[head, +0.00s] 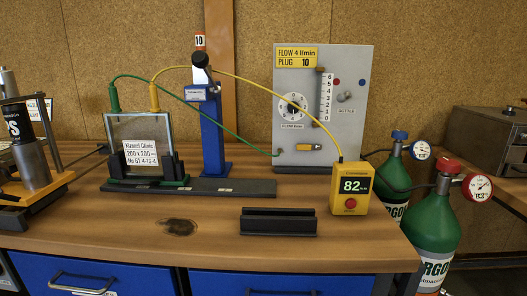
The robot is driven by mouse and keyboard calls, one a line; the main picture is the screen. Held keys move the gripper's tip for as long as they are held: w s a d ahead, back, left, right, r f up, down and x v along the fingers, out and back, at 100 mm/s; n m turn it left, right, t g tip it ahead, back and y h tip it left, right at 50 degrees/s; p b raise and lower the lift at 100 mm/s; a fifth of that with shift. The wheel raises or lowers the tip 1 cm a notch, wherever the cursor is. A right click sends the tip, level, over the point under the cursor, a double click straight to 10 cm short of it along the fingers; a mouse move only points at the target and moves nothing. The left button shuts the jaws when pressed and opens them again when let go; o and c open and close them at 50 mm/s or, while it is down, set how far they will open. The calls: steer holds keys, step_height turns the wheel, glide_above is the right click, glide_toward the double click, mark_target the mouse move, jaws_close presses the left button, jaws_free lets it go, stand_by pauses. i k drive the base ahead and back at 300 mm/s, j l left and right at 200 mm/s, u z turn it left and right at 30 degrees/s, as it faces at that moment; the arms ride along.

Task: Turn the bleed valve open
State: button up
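No label reading "bleed valve" is legible, so I cannot tell for certain which part it is. A grey flow panel (352,135) stands upright at the back of the bench. It carries a small yellow, brass-like fitting (308,147) low down, a round white dial (292,106), a flow scale (325,97) and a small metallic knob (345,97). Whether the fitting is turned open or closed is too small to tell. A green hose (213,106) runs from the glass frame (148,132) to the panel's lower left. My gripper is not in view.
A blue column (211,135) stands left of the panel. A yellow meter (350,188) reading 82 stands before it, joined by a yellow hose (270,87). A black slotted block (278,222) sits in front. Green gas cylinders (432,215) stand right of the bench (100,222).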

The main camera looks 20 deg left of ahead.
mark_target(299, 147)
steer(key=u, duration=0.8)
steer(key=k+j+z, duration=0.15)
steer(key=k+l, duration=0.05)
